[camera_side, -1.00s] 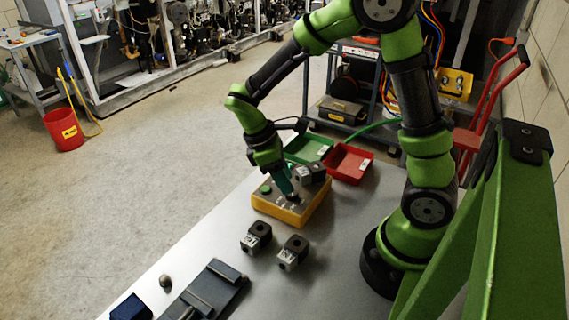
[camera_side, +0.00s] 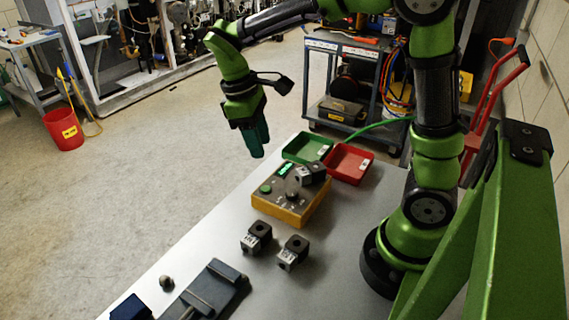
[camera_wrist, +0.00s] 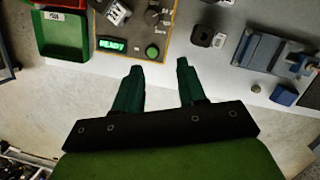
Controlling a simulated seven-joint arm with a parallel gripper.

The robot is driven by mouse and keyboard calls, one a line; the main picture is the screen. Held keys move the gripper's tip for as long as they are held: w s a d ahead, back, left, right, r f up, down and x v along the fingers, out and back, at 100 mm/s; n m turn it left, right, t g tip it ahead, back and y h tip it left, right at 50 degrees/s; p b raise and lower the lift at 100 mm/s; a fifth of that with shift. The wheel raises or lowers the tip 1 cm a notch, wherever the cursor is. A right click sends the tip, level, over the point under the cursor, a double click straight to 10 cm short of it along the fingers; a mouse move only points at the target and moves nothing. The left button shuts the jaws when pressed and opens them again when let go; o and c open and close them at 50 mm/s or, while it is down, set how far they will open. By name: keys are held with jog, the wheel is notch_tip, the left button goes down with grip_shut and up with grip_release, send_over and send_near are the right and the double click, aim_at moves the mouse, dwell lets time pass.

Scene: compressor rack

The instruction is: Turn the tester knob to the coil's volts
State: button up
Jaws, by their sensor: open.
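The yellow tester (camera_side: 293,207) stands on the table with a green button (camera_side: 266,189), a lit green display (camera_side: 285,169) and a dark knob (camera_side: 292,195). In the wrist view the display (camera_wrist: 111,45) reads READY, and the knob (camera_wrist: 152,17) shows near the top; its setting is too small to read. A grey and black coil (camera_side: 311,174) sits on the tester's far right part; it also shows in the wrist view (camera_wrist: 117,12). My gripper (camera_side: 258,150) is open and empty, raised above and left of the tester, touching nothing. Its fingertips also show in the wrist view (camera_wrist: 159,66).
A green tray (camera_side: 307,149) and a red tray (camera_side: 348,163) lie behind the tester. Two more coils (camera_side: 256,238) (camera_side: 292,253) stand in front. A dark fixture (camera_side: 212,290), small round knob (camera_side: 166,282) and blue block (camera_side: 130,308) are near the front.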

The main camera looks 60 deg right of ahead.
jog(key=s+a+r+m+t+y, duration=0.1)
jog(key=s+r+m+t+y, duration=0.2)
jog(key=s+r+m+t, duration=0.2)
jog(key=shift+s+a+r+m+t, duration=0.3)
jog(key=shift+s+m+t, duration=1.2)
jog(key=shift+s+t, duration=0.85)
